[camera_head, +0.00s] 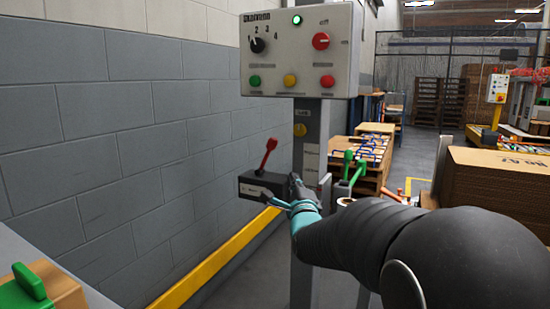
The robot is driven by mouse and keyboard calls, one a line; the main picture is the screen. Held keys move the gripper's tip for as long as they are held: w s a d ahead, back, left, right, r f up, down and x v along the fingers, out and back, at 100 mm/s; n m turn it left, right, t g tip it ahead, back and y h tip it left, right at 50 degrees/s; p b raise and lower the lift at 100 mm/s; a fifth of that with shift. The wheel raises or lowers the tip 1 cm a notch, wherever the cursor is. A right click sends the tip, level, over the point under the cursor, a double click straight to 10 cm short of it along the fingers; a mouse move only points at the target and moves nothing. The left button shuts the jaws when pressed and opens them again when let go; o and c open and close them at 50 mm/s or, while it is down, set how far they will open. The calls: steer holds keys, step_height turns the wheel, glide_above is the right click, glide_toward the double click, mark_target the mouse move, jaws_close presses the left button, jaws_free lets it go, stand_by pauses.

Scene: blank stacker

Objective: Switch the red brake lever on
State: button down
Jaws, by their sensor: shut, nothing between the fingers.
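The red brake lever (267,153) stands up from a dark box (258,187) with a small white label, left of the grey post. Its red knob leans up and to the right. My gripper (276,199) has teal parts and a dark finger, and reaches in from the lower right. Its fingertips are close to the right front of the box, below and right of the lever. The fingers look shut and hold nothing. I cannot tell whether the fingers touch the box.
A control panel (300,50) with a dial, a red knob and coloured buttons sits atop the post (305,250). Green levers (350,165) stand just right of the post. A grey block wall (90,120) and yellow rail (215,262) bound the left. Cardboard (500,190) is stacked at right.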

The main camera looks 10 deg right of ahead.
mark_target(267, 156)
steer(key=shift+w+m, duration=0.15)
steer(key=shift+m, duration=0.15)
steer(key=x, duration=0.4)
steer(key=a+p+x, duration=0.1)
steer(key=x, duration=0.3)
steer(key=a+r+p+x, duration=0.1)
steer(key=x, duration=0.3)
steer(key=shift+r, duration=0.15)
steer(key=shift+w+a+r, duration=0.2)
steer(key=shift+w, duration=0.05)
steer(key=shift+d+r, duration=0.1)
